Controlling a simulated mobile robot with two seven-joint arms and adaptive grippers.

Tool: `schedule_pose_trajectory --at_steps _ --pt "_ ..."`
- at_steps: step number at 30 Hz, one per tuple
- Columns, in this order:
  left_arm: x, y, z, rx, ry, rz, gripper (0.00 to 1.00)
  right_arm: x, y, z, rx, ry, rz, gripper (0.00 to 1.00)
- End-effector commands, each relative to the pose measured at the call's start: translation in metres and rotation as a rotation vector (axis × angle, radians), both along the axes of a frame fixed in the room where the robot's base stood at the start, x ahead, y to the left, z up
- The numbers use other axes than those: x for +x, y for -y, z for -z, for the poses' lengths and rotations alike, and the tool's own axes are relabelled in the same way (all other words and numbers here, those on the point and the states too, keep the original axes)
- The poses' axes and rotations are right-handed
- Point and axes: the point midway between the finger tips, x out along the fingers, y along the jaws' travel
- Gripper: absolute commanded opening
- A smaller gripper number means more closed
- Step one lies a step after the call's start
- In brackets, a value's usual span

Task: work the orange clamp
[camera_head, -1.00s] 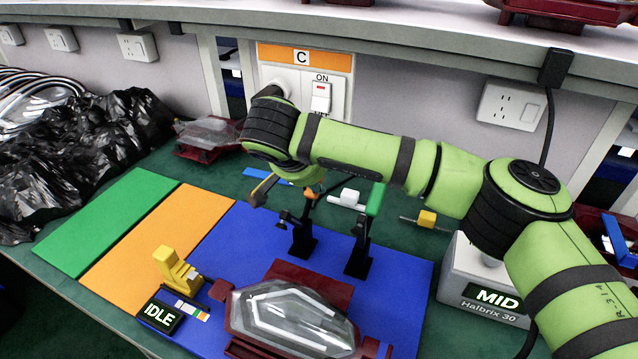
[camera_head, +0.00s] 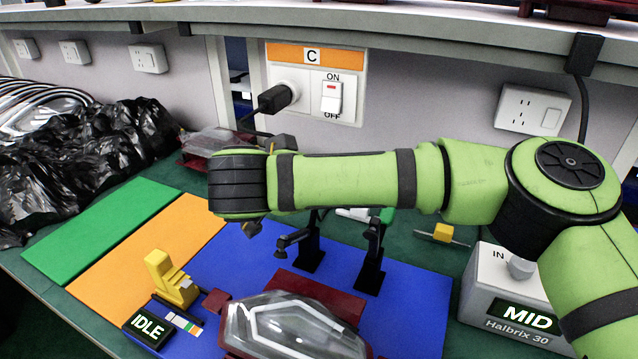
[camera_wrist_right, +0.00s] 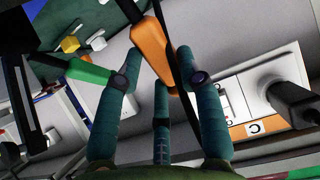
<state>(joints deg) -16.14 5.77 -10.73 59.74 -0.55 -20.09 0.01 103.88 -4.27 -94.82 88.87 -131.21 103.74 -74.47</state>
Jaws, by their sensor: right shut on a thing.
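The orange clamp's handle (camera_wrist_right: 153,50) is between the fingers of my right gripper (camera_wrist_right: 160,62) in the right wrist view, and the gripper is shut on it. In the head view the orange handle is hidden behind my right arm. The black post of that clamp (camera_head: 309,250) stands on the blue mat, with its arm pointing left. A second clamp (camera_head: 371,258) stands to its right; its green handle (camera_head: 388,215) shows partly above it. In the right wrist view the green handle (camera_wrist_right: 88,71) lies close to one finger. My left gripper is not in view.
A clear lamp in a dark red fixture (camera_head: 290,325) lies at the front of the blue mat (camera_head: 420,310). A yellow block device (camera_head: 170,278) and an IDLE display (camera_head: 148,328) stand left of it. A grey MID box (camera_head: 510,300) is at right.

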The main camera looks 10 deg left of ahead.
Motion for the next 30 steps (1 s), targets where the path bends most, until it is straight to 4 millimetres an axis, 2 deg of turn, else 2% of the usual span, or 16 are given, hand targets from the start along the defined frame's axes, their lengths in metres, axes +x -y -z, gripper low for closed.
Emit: schedule_pose_trajectory --at_steps 7,8,9,10,22,26,30 --pt "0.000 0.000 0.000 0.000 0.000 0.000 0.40 0.000 0.000 -0.001 0.000 0.002 0.001 0.00" --pt "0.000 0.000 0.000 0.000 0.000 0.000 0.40 0.000 0.000 -0.001 0.000 0.002 0.001 0.41" --pt "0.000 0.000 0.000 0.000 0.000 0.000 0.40 0.000 0.000 -0.001 0.000 0.002 0.001 0.57" --pt "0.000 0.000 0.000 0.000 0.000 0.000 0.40 0.000 0.000 -0.001 0.000 0.002 0.001 0.62" --pt "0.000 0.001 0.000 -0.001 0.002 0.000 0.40 -0.003 -0.002 -0.003 0.001 0.000 -0.002 0.62" --pt "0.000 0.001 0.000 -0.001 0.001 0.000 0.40 -0.017 -0.006 -0.013 0.001 0.003 -0.003 0.62" --pt "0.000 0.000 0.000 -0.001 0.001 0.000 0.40 -0.041 -0.014 -0.029 -0.001 0.005 -0.004 0.62"
